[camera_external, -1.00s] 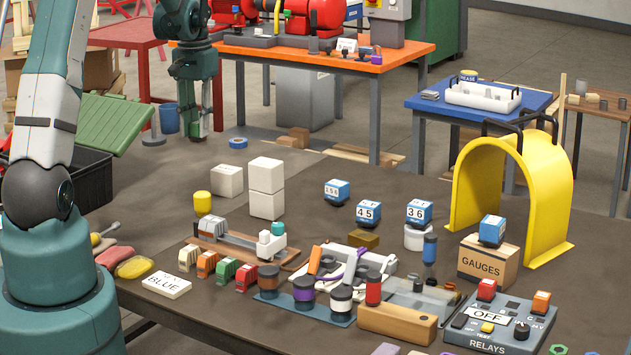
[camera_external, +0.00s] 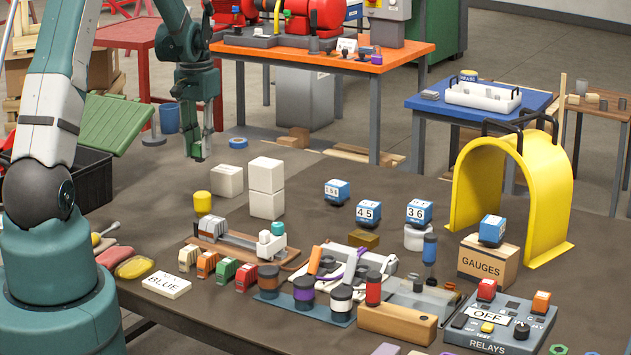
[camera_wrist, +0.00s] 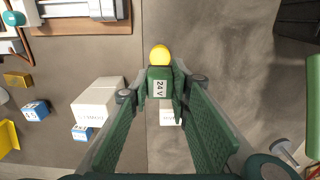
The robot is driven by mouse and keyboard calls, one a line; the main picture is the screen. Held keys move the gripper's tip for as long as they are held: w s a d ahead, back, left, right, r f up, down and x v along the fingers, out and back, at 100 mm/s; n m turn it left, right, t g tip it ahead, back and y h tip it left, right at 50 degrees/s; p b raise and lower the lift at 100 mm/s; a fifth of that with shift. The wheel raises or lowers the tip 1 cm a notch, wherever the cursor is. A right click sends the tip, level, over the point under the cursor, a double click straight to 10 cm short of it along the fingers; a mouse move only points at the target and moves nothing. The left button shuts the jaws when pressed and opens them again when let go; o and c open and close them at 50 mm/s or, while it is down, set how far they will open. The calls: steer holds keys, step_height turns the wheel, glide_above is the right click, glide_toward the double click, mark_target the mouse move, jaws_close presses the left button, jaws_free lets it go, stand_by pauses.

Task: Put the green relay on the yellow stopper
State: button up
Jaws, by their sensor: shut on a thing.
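My gripper (camera_external: 200,152) is above the table's back left part in the external view. In the wrist view my gripper (camera_wrist: 160,95) is shut on the green relay (camera_wrist: 160,88), which bears a "24 V" label. The green relay is hard to tell from the green fingers in the external view. The yellow stopper (camera_external: 202,202) stands upright on the table, below the gripper and apart from it. In the wrist view the round top of the yellow stopper (camera_wrist: 159,54) shows just beyond the relay and partly hidden by it.
A white block (camera_external: 227,180) and two stacked white blocks (camera_external: 266,187) stand right of the stopper. A grey device on a wooden board (camera_external: 240,242) lies in front. Blue numbered cubes (camera_external: 368,212) are farther right. Bare table surrounds the stopper's left side.

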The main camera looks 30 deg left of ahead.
mark_target(199, 143)
steer(key=shift+f, duration=2.5)
steer(key=shift+f, duration=1.9)
steer(key=shift+f, duration=0.2)
steer(key=o, duration=0.9)
steer(key=shift+r, duration=0.15)
steer(key=shift+r, duration=6.1)
